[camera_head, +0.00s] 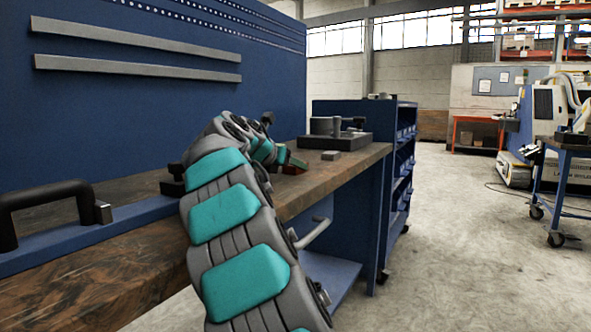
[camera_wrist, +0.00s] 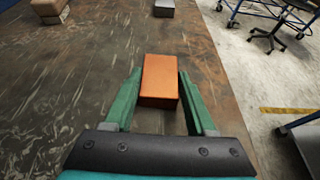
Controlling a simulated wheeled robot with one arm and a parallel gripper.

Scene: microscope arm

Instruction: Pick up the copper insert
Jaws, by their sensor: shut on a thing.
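The copper insert (camera_wrist: 160,78) is an orange-brown rectangular block in the middle of the wrist view. My gripper (camera_wrist: 159,88) has its two green fingers along the left and right sides of the block and is shut on it. In the head view, the gripper (camera_head: 282,156) is low over the wooden bench top, and a small reddish part of the insert (camera_head: 295,165) shows beside the green fingers. The rest of it is hidden there. I cannot tell whether the insert touches the bench.
The wooden bench (camera_head: 130,262) has its front edge just right of the gripper. A small grey block (camera_head: 331,155) lies beyond it, near a dark fixture (camera_head: 335,140). A black handle (camera_head: 45,200) is at left. A blue shelf unit (camera_head: 395,180) stands past the bench.

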